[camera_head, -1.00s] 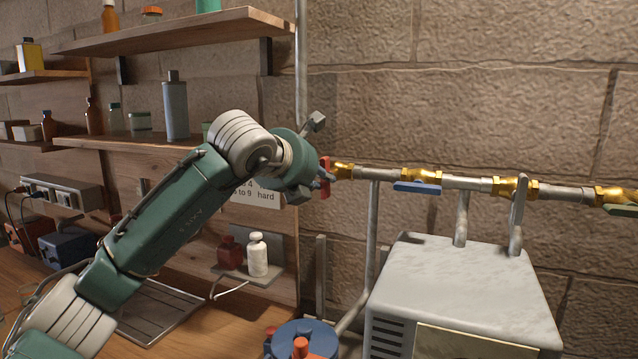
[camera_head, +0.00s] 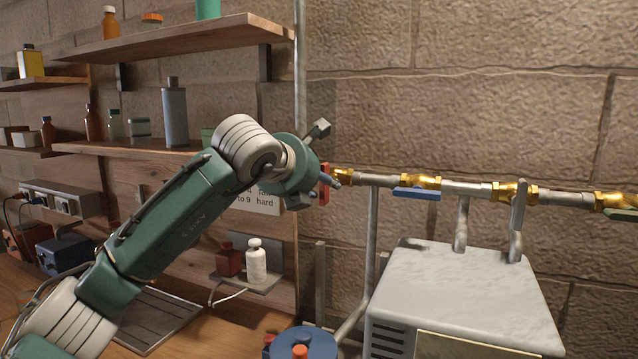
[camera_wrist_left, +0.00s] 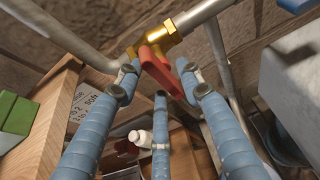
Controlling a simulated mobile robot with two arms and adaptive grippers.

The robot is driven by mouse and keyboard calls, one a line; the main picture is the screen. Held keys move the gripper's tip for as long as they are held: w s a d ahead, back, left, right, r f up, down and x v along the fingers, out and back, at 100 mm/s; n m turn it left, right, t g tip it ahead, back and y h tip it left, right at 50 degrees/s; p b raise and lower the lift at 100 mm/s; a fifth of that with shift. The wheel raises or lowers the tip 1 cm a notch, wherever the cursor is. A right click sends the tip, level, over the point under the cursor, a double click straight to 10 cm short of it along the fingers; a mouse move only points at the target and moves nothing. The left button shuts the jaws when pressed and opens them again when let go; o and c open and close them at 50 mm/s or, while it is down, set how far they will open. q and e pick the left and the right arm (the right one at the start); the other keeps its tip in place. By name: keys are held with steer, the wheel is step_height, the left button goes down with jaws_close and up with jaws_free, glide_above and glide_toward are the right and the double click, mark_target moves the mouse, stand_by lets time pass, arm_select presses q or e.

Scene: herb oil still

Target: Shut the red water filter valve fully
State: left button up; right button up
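The red valve handle (camera_head: 325,184) sits at the left end of the wall pipe, on a brass valve body (camera_head: 343,175). It looks turned crosswise to the pipe. In the left wrist view the red handle (camera_wrist_left: 160,72) slants down from the brass body (camera_wrist_left: 150,42), between the two outer fingertips. My left gripper (camera_wrist_left: 158,76) is open around it, its blue fingers spread; I cannot tell whether any finger touches it. In the head view my left gripper (camera_head: 332,182) is mostly hidden behind its wrist, with a fingertip beside the handle. My right gripper is not in view.
Shelves with bottles (camera_head: 174,112) are at the left. A white bottle (camera_head: 256,262) stands on a small ledge.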

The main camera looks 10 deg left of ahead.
arm_select(q)
steer(key=shift+s, duration=0.1)
steer(key=v, duration=1.2)
stand_by(2.0)
